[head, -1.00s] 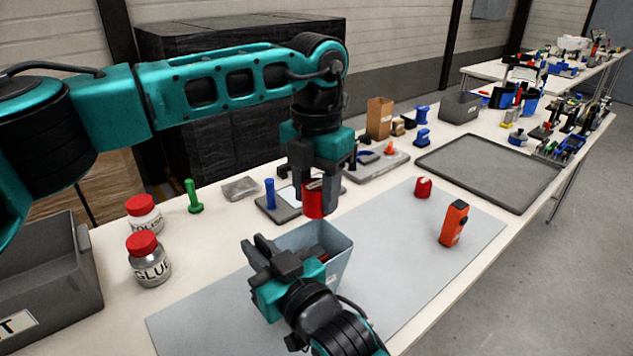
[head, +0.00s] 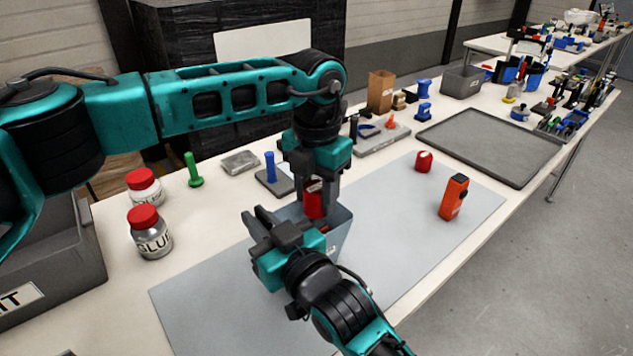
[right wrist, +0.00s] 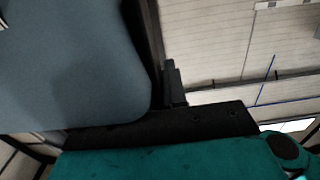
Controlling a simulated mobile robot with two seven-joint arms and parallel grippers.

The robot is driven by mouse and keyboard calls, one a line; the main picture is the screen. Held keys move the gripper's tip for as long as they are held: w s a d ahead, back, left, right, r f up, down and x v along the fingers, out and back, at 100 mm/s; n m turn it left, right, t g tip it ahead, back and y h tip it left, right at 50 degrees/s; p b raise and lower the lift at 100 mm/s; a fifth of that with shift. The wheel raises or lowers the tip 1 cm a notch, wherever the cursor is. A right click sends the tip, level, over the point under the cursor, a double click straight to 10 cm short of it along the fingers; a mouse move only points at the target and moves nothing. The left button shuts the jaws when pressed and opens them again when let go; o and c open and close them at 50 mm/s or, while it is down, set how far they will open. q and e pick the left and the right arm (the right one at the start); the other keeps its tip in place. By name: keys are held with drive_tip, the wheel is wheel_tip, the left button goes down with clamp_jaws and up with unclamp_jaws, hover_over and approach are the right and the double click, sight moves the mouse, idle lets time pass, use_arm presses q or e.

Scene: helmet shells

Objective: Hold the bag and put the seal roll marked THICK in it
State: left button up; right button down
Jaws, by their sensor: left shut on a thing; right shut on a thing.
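The bag (head: 338,240) is a grey-blue open-topped holder standing on the grey mat. My right gripper (head: 272,228) is shut on its near left rim; the bag's wall fills the left of the right wrist view (right wrist: 70,65). My left gripper (head: 318,186) points down and is shut on a red seal roll (head: 313,203). The roll is at the bag's mouth, its lower end at about rim height; I cannot tell how far inside it is. Its marking is too small to read. The bag's inside is mostly hidden by my grippers.
Another red roll (head: 424,162) and an orange device (head: 453,197) stand on the mat (head: 400,235), right of the bag. Two red-lidded jars, one a GLUE jar (head: 150,235), stand left. A blue peg (head: 270,167) stands behind. An empty grey tray (head: 490,145) lies at right.

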sight(317, 208)
use_arm(q)
drive_tip(key=shift+f, duration=1.7)
drive_tip(key=o, duration=1.1)
wheel_tip(317, 208, up, 12)
drive_tip(key=shift+r, duration=0.1)
